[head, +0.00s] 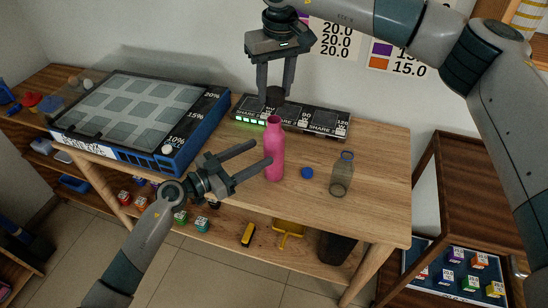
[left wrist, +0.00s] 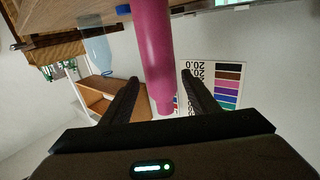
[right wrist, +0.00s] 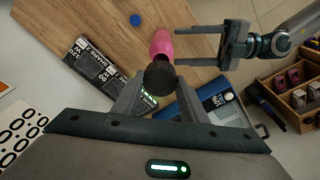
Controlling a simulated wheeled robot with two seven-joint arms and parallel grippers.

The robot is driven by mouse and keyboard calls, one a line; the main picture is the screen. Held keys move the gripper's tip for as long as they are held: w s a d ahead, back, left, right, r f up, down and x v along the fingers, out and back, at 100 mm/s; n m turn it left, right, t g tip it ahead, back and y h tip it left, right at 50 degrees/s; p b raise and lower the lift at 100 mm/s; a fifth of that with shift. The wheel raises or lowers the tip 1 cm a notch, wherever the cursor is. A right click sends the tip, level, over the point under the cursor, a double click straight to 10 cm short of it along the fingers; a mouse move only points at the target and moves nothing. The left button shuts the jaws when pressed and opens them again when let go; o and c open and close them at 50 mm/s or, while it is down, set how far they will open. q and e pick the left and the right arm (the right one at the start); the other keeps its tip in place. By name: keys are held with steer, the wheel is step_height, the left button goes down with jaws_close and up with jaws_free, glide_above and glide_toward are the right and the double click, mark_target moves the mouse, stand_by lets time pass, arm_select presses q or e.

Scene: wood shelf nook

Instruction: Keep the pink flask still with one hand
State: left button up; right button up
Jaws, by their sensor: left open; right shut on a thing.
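The pink flask (head: 274,155) stands upright on the wooden table, its top uncovered in the head view. My left gripper (head: 262,153) is open beside it, fingers level and pointing at its body. In the left wrist view the flask (left wrist: 158,45) shows between the two fingers (left wrist: 160,80), with a gap on each side. The right wrist view shows the left fingertips close to the flask (right wrist: 161,43). My right gripper (head: 275,90) points down above the flask, shut on a black cap (head: 275,96). The cap (right wrist: 159,78) hides part of the flask there.
A blue cap (head: 307,173) and a clear grey bottle (head: 342,174) stand right of the flask. Behind it lies a black panel labelled SHARE (head: 318,122). A large blue-sided board (head: 190,133) fills the table's left. The front right tabletop is clear.

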mark_target(275, 144)
arm_select(q)
steer(key=x, duration=0.7)
steer(key=shift+w+d, duration=0.1)
steer(key=shift+d, duration=0.05)
steer(key=c, duration=1.3)
steer(key=shift+o, duration=0.3)
arm_select(e)
steer(key=shift+f, duration=2.45)
steer(key=shift+f, duration=0.9)
steer(key=shift+f, duration=0.55)
